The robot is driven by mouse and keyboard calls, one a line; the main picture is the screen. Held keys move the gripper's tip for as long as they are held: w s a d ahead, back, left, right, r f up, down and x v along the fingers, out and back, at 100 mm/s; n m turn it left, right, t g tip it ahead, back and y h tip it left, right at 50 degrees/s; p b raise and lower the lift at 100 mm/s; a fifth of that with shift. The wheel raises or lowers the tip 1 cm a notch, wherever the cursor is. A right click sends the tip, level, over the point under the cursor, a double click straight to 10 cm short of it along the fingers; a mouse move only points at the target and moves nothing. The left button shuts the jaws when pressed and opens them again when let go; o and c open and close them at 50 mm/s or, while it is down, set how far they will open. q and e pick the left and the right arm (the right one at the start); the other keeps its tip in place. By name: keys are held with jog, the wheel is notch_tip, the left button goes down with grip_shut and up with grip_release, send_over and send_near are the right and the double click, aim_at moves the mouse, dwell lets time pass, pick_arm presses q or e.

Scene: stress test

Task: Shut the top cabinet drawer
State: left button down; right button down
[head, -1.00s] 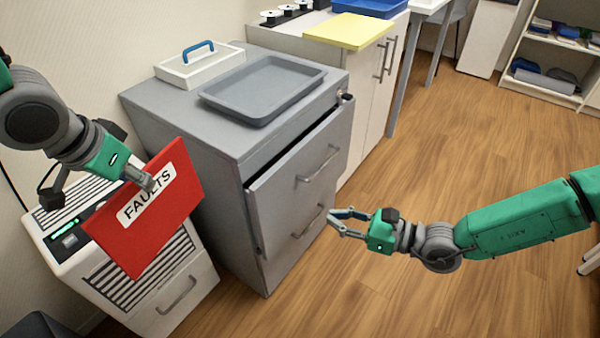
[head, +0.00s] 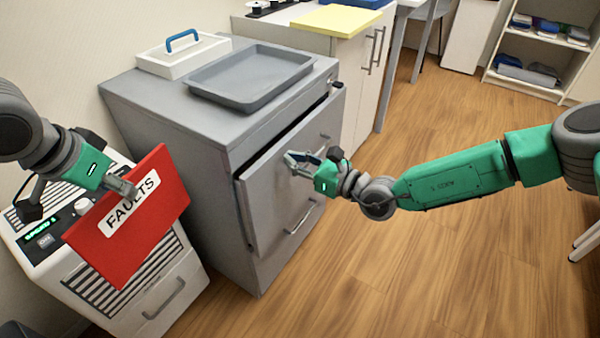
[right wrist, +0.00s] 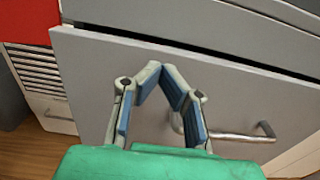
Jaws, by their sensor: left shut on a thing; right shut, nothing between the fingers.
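The grey cabinet (head: 190,160) stands left of centre in the head view. Its top drawer (head: 262,192) sticks out a little, with a dark gap above its front edge. The drawer front also fills much of the right wrist view (right wrist: 88,85), with its bar handle (right wrist: 235,136) at the lower right. My right gripper (head: 289,160) is shut and empty in front of the drawer front, partly covering the handle; I cannot tell whether it touches. Its fingertips meet in the right wrist view (right wrist: 164,70). My left gripper (head: 132,190) is shut on a red folder labelled FAULTS (head: 165,222).
A grey tray (head: 240,105) and a white carrier with a blue handle (head: 155,62) rest on the cabinet. A white machine with vents (head: 75,285) stands to the left, behind the red folder.

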aim_at(281, 152)
jog(key=shift+x, duration=0.85)
pick_arm(q)
jog(key=shift+d+f, duration=0.25)
jog(key=shift+d, duration=0.25)
pick_arm(e)
jog(key=shift+w+d, duration=0.1)
jog(key=shift+d, duration=0.25)
jog(key=x, duration=0.4)
jog(key=shift+a+b, duration=0.2)
jog(key=shift+b, duration=0.15)
pick_arm(q)
jog(key=shift+s+a+f, duration=0.1)
jog(key=shift+a, duration=0.15)
pick_arm(e)
jog(key=shift+r, duration=0.1)
pick_arm(q)
jog(key=shift+d, duration=0.15)
pick_arm(e)
jog(key=shift+d, duration=0.15)
